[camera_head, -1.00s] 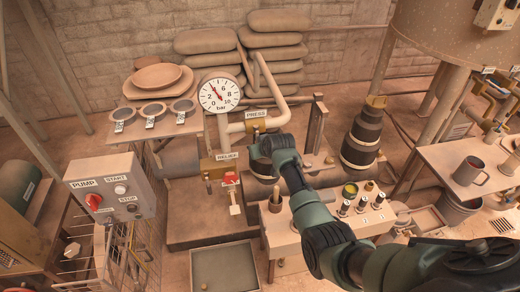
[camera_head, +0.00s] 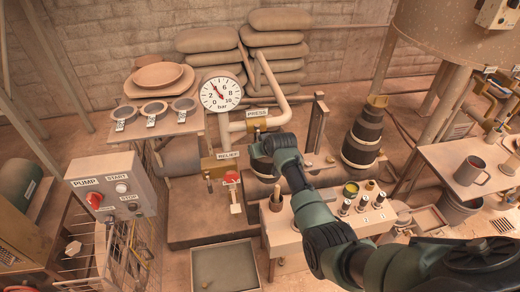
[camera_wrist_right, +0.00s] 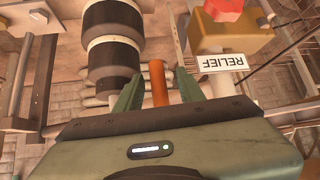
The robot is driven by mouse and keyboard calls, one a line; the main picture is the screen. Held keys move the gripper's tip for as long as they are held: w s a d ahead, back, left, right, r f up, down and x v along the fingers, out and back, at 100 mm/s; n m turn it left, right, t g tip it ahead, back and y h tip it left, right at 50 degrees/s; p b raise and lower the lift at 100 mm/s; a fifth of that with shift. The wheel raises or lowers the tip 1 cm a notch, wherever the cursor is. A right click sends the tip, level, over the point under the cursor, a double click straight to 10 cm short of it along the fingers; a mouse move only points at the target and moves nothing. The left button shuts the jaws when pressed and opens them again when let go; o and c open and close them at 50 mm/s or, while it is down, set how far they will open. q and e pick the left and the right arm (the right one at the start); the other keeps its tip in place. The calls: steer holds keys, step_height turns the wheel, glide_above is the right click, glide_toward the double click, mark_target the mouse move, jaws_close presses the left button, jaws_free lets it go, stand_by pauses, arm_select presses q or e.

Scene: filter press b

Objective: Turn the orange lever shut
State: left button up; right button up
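The orange lever (camera_wrist_right: 158,88) shows in the right wrist view as a straight bar between the two green fingers of my right gripper (camera_wrist_right: 161,74). The fingers are open, with a narrow gap visible on each side of the bar. In the head view my right gripper (camera_head: 257,152) is beside the pipework under the PRESS label, and I cannot make out the orange lever there. My left gripper is in neither view.
A red-handled valve (camera_head: 231,177) by the RELIEF label (camera_head: 228,155) is close to my right gripper. A round gauge (camera_head: 220,92) stands above. A bench with cups and small bottles (camera_head: 347,205) lies below my arm. A grey tray (camera_head: 225,270) is in front.

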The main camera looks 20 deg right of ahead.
steer(key=v, duration=0.7)
steer(key=shift+s+r, duration=0.2)
steer(key=shift+s, duration=0.05)
steer(key=s+a+f+g+b, duration=0.1)
steer(key=s+a+f, duration=0.1)
steer(key=s+f, duration=0.7)
steer(key=s+a+f+n+g, duration=0.15)
steer(key=s+f, duration=0.35)
steer(key=f, duration=0.8)
steer(key=s+a+f+g+b, duration=0.1)
steer(key=s+f+g, duration=0.1)
steer(key=s+f, duration=0.65)
steer(key=s+a+f+g, duration=0.1)
steer(key=s+f, duration=0.5)
steer(key=s, duration=0.6)
steer(key=s+a+f+n+g, duration=0.1)
steer(key=s+f, duration=0.5)
steer(key=s, duration=0.6)
steer(key=s+a+f+g, duration=0.1)
steer(key=s+f, duration=0.6)
steer(key=s, duration=0.5)
steer(key=shift+b, duration=0.3)
